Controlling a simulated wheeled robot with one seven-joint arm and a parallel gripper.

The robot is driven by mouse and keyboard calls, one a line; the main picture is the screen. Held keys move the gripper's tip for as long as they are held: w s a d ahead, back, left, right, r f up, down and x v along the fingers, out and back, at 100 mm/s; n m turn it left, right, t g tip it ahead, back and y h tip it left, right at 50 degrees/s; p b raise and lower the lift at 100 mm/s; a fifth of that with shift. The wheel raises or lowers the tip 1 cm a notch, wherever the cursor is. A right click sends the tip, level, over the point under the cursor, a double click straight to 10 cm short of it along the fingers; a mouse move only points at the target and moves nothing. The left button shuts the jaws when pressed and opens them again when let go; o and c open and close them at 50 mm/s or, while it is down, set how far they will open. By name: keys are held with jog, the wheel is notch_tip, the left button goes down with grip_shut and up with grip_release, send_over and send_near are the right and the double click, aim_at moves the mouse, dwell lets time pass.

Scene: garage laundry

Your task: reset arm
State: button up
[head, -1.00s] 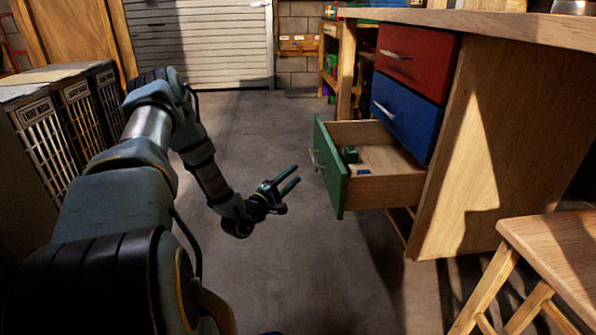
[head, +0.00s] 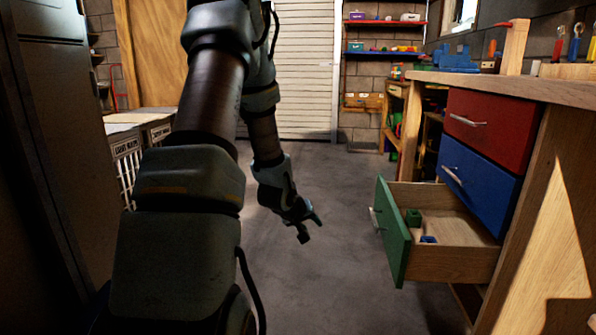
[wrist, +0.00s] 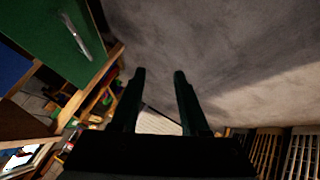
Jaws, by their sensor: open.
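My gripper (head: 309,229) hangs in the open air over the concrete floor, left of the open green drawer (head: 393,235). Its two fingers are apart with nothing between them; they also show in the wrist view (wrist: 158,75). In the head view my arm rises high at the left and bends down to the gripper. In the wrist view the green drawer front (wrist: 60,35) with its metal handle is at the upper left, apart from the fingers.
The pulled-out drawer holds a green block (head: 413,217) and a blue piece (head: 428,239). Above it are a blue drawer (head: 479,182) and a red drawer (head: 490,125), both closed, under the wooden workbench top (head: 500,84). Crates (head: 127,160) stand at the left. The floor (head: 330,290) between is clear.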

jog(key=s+a+r+m+g+y, duration=0.1)
jog(key=s+a+r+g+y, duration=0.3)
jog(key=s, duration=0.7)
jog(key=s+a+r+m+g, duration=0.2)
jog(key=s+a+r, duration=0.4)
jog(key=s, duration=0.6)
notch_tip(320, 180, up, 35)
jog(key=p, duration=3.5)
jog(key=shift+w+a+r+p, duration=0.2)
jog(key=shift+w+p, duration=0.05)
jog(key=shift+p, duration=0.15)
